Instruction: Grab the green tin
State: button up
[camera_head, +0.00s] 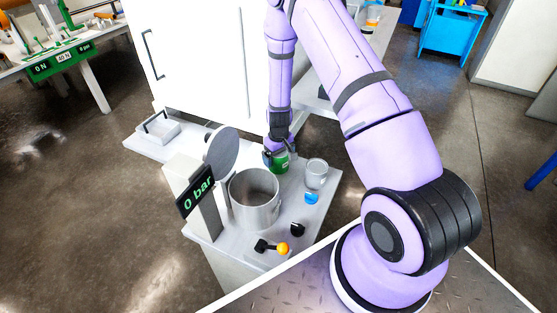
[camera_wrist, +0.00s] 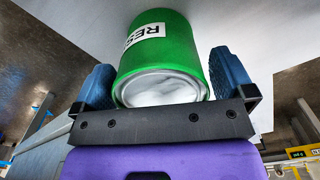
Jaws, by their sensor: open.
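The green tin (camera_head: 279,164) stands on the grey bench, behind the steel pot. In the wrist view the green tin (camera_wrist: 162,58) has a white label with black letters, partly cut off, and a pale silvery round end toward me. My gripper (camera_head: 276,156) is over the tin from above. In the wrist view my gripper (camera_wrist: 164,75) has its two blue fingers on either side of the tin. The jaws are open. I cannot tell whether either finger touches the tin.
The steel pot (camera_head: 254,204) stands in front of the tin, with a round lid (camera_head: 220,150) raised at its left. A clear beaker (camera_head: 316,174) is close right of the tin. A blue cap (camera_head: 312,198), black knob (camera_head: 297,229) and orange-ended lever (camera_head: 282,247) lie nearer. A "0 bar" display (camera_head: 198,192) stands left.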

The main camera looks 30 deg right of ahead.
jog(key=c, duration=1.1)
